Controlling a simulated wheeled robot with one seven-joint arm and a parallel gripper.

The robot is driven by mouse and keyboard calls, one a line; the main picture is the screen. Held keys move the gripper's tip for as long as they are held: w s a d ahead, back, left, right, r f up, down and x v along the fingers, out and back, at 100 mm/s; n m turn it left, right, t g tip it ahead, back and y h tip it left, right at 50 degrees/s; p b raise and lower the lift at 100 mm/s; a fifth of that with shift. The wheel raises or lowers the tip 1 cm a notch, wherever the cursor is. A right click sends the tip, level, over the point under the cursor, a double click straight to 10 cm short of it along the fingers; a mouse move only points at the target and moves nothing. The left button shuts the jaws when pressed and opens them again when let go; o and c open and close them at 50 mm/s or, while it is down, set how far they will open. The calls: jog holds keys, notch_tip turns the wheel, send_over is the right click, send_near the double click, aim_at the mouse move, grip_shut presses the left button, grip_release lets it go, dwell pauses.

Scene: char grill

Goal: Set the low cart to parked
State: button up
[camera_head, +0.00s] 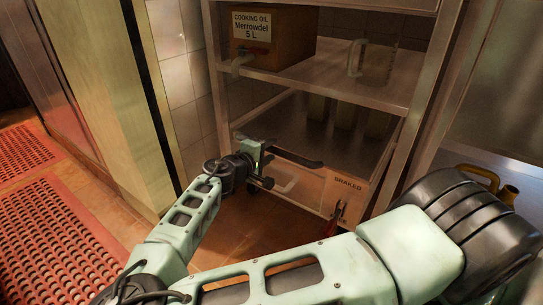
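The low cart (312,188) stands under the shelf unit, with a pale front panel and a dark interior. Its panel carries a label reading "BRAKED" (348,182). A small metal latch or lever (340,210) sits below the label, near a red piece (331,227). A pale loop handle (287,184) shows on the panel's left part. My gripper (268,168) is at the cart's left front corner, beside a dark bar (298,159) along the panel's top edge. Its fingers are small and dark here; whether they are open or touch the cart is unclear.
Above the cart, a metal shelf (300,84) holds a cooking oil box (275,45) with a tap and a clear jug (377,62). A shelf post (408,130) stands right. Red perforated mats (60,230) cover the floor at left.

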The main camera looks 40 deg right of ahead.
jog(key=shift+x, duration=0.8)
grip_shut()
jog(key=p+x, duration=0.1)
jog(key=x, duration=0.1)
jog(key=r+x, duration=0.1)
jog(key=x, duration=0.1)
jog(key=shift+w+d+p, duration=0.1)
jog(key=shift+d+p, duration=0.25)
grip_release()
jog(key=shift+d, duration=0.1)
